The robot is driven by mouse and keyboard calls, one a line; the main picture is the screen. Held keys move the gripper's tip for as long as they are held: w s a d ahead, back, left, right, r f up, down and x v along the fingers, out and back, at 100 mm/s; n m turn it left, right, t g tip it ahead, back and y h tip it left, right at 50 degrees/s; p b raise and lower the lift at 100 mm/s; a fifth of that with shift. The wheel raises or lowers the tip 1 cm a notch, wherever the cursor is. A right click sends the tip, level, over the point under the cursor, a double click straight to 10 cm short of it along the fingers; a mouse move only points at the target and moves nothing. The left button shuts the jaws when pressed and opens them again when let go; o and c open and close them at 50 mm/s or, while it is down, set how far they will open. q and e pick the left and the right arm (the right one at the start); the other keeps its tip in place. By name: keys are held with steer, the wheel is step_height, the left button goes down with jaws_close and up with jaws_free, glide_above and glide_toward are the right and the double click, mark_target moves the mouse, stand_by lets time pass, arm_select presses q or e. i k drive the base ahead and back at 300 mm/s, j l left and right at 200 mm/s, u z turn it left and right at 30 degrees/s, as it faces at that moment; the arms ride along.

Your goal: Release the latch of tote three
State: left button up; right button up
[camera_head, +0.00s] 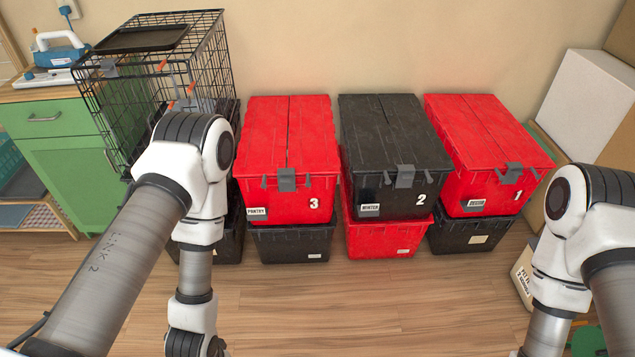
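Tote three (263,202) is a red lidded tote marked "3" and "PANTRY", at the left of the upper row. Its lid (290,130) lies flat and looks closed. The grey latch (287,180) sits at the middle of its front edge, over the rim. Tote three rests on a black tote (290,245). My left arm comes down to the left of tote three, and my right arm stands at the far right. Both grippers are out of the picture, below the frame.
Black tote two (400,205) and red tote one (515,200) stand to the right, each on another tote. A wire cage (205,75) and green cabinet (70,170) are at left, white boxes (580,105) at right. The wooden floor (370,300) in front is clear.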

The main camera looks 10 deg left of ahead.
mark_target(287, 179)
steer(key=i+l, duration=0.15)
steer(key=i, duration=0.25)
steer(key=i+l, duration=0.1)
steer(key=i, duration=0.3)
steer(key=i+l, duration=0.15)
steer(key=i, duration=0.25)
